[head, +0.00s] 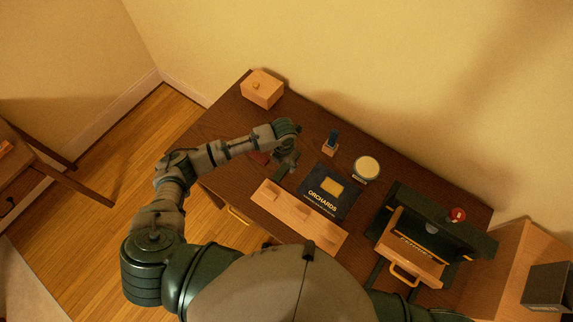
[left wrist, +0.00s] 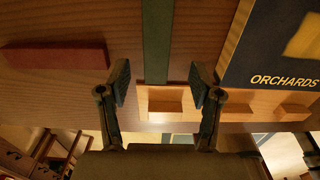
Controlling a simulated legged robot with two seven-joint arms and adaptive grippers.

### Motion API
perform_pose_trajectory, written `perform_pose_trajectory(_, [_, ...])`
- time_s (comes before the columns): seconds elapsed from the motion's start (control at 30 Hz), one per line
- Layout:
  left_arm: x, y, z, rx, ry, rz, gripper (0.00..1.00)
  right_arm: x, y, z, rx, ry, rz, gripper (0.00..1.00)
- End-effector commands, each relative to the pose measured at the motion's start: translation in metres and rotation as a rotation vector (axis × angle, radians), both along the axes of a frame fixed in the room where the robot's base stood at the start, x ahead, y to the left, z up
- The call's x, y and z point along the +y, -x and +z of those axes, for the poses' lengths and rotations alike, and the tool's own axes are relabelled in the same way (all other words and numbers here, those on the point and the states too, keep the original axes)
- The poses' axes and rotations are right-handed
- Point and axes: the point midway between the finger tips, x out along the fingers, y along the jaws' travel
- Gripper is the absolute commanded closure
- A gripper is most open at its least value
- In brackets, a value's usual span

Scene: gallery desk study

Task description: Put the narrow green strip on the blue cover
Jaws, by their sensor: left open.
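The narrow green strip (left wrist: 157,40) lies on the dark wood desk in the left wrist view, running from the top edge down to the wooden rack. My left gripper (left wrist: 160,82) is open, one finger on each side of the strip's line, with clear gaps to both. In the head view my left gripper (head: 286,166) is over the desk, left of the blue cover; I cannot make out the strip there. The dark blue cover (head: 317,185) lies flat, with ORCHARDS and a yellow patch on it. It also shows in the left wrist view (left wrist: 259,50). My right gripper is out of view.
A reddish block (left wrist: 55,57) is left of the strip. A small stand (head: 331,143), a round pale-topped tin (head: 366,168) and a wooden box (head: 262,88) stand behind. A dark green case (head: 425,210) is at right.

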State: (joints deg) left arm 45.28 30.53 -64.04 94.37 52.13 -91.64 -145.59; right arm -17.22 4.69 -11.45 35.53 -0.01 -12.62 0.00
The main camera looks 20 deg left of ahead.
Motion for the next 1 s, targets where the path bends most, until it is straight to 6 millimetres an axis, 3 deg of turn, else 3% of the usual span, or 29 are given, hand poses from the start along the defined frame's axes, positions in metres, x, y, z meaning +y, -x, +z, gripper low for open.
perform_pose_trajectory(0.3, [0.006, -0.002, -0.045, 0.003, -0.001, 0.001, 0.35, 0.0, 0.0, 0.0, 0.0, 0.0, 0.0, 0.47])
perform_pose_trajectory(0.57, [0.006, -0.002, -0.047, 0.001, 0.0, 0.0, 0.35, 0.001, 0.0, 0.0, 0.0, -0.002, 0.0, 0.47])
perform_pose_trajectory(0.8, [0.006, -0.002, -0.047, 0.001, 0.0, 0.0, 0.95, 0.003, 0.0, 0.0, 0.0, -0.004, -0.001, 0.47])
perform_pose_trajectory(0.83, [0.006, -0.002, -0.047, 0.001, 0.0, 0.0, 0.99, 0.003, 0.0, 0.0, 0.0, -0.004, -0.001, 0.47])
perform_pose_trajectory(1.0, [0.006, -0.002, -0.047, 0.001, 0.0, 0.0, 1.0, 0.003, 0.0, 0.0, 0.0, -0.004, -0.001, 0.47])
